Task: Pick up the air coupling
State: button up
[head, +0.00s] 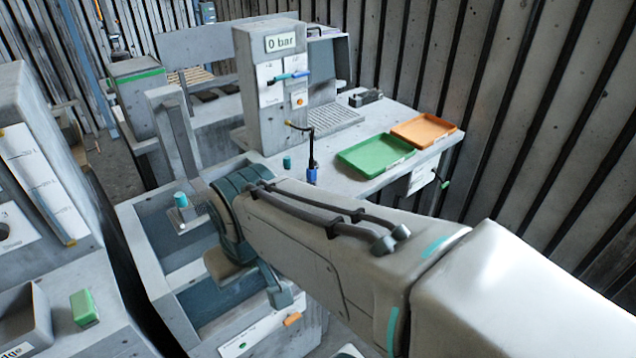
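A small blue fitting (312,174) on a thin black hose stands on the grey bench, just beyond my arm; it looks like the air coupling. The hose rises from it and bends left to a yellow tip. My arm crosses the foreground from the lower right. My gripper (252,281) is at its far end, pointing down below the teal wrist, over the front of the bench. It is left of and nearer than the blue fitting, apart from it. The fingers are partly hidden by my arm, so their opening and any contents are unclear.
A grey panel with a "0 bar" display (280,43) stands behind the fitting. A green tray (375,155) and an orange tray (424,131) lie to the right. Teal cylinders stand at the bench (287,162) and on a small stand (181,200). A green block (84,307) lies lower left.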

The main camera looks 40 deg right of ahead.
aim_at(311, 172)
jog(key=u, duration=0.05)
jog(key=k, duration=0.45)
jog(key=z, duration=0.65)
jog(key=i, duration=0.75)
jog(key=z, duration=0.4)
